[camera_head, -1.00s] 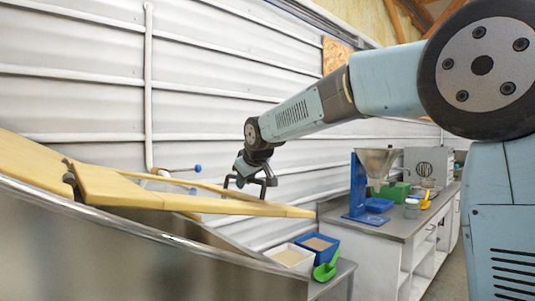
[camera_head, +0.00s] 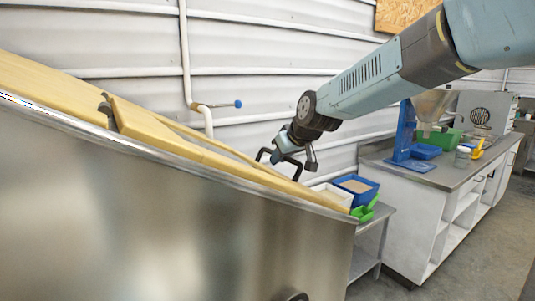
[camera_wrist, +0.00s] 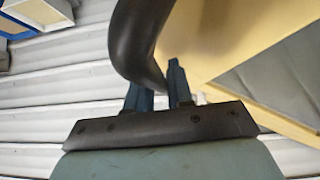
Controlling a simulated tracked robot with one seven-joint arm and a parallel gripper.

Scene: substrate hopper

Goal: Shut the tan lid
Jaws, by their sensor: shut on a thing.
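The tan lid (camera_head: 165,135) lies along the top of the steel hopper (camera_head: 160,210), close to its rim at the near side. The lid also fills the upper right of the wrist view (camera_wrist: 215,35). My gripper (camera_head: 279,157) is at the lid's far right part. It is shut on the lid's dark handle (camera_wrist: 140,35), a curved bar that rises between the blue fingers in the wrist view. From the head view I cannot tell whether the lid rests fully on the rim.
A blue bin (camera_head: 357,184) and a green scoop (camera_head: 366,211) sit just beyond the hopper's right end. A workbench (camera_head: 430,178) with a blue stand (camera_head: 405,137) is at the right. A corrugated wall (camera_head: 100,40) runs behind.

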